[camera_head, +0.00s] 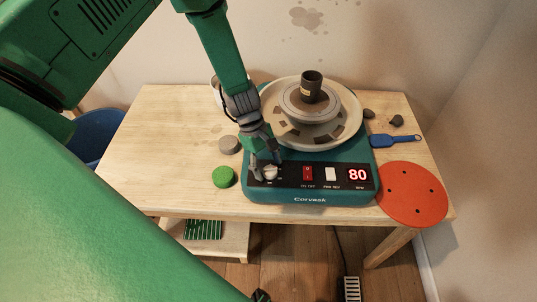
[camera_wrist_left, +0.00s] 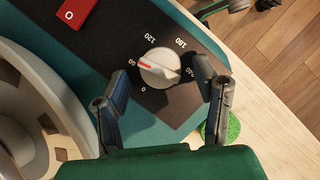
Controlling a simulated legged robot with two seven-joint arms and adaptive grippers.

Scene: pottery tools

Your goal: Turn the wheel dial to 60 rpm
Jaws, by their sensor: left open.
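The pottery wheel (camera_head: 357,155) is a teal machine with a black control panel. The dial (camera_head: 270,172) is a small light knob at the panel's left end. In the left wrist view the dial (camera_wrist_left: 160,72) has a red mark toward the left, near the 60 label. Numbers from 0 upward ring it. My left gripper (camera_head: 267,168) is at the dial, pointing down. In the wrist view its open fingers (camera_wrist_left: 160,90) stand on either side of the dial, with gaps visible. I do not see my right gripper.
A red switch (camera_head: 307,173) and a white switch (camera_head: 331,174) sit right of the dial. A dark cup (camera_head: 312,86) stands on the wheel head. A green disc (camera_head: 223,177) and grey disc (camera_head: 228,145) lie left. A red perforated disc (camera_head: 412,195) lies right.

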